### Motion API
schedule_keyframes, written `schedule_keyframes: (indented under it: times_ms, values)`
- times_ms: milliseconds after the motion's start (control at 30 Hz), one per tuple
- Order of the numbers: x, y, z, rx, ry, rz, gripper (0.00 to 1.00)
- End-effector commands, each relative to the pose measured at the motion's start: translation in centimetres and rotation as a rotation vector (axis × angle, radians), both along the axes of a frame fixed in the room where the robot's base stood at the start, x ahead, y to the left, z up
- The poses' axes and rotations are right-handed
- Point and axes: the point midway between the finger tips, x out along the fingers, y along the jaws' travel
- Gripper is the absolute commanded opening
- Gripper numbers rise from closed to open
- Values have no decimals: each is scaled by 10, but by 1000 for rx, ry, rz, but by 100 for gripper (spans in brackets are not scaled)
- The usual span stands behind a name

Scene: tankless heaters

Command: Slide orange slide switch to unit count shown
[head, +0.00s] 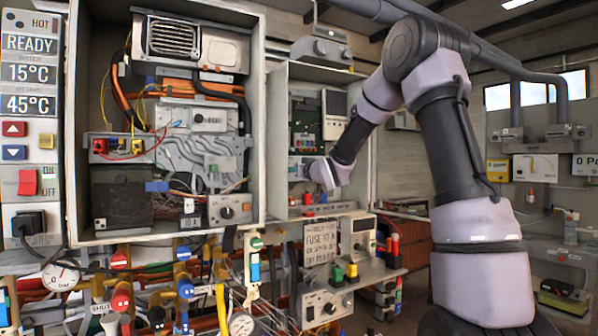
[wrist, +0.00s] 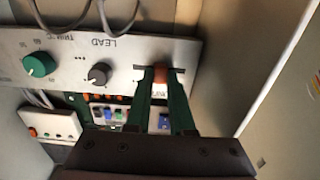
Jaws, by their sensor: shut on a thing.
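The orange slide switch (wrist: 161,76) sits in a slot on a light grey control panel (wrist: 120,58) in the wrist view. My gripper (wrist: 160,72) is shut on the switch, with one dark green finger on each side of it. A small white label (wrist: 160,91) with unreadable marks lies between the fingers. The fingers hide parts of the slot, so I cannot tell which position the switch is in. In the head view my gripper (head: 311,170) reaches into the right open cabinet (head: 281,130), where the switch is too small to make out.
On the panel are a green knob (wrist: 39,65), a dark grey knob (wrist: 99,74) and upside-down LEAD lettering. A white module (wrist: 50,124) and small coloured blocks are near the fingers. The cabinet side wall (wrist: 222,65) stands close to the right of my gripper.

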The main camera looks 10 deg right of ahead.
Motion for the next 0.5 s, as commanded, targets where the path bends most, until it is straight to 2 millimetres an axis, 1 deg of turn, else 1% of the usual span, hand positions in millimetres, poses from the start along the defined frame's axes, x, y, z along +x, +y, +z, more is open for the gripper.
schedule_keyframes:
  times_ms: [167,200,233,267,500]
  values:
    - [0,-1,0,0,1,-1,0]
    - [0,-1,0,0,1,-1,36]
    - [0,-1,0,0,1,-1,48]
    - [0,-1,0,0,1,-1,52]
    - [0,-1,0,0,0,-1,52]
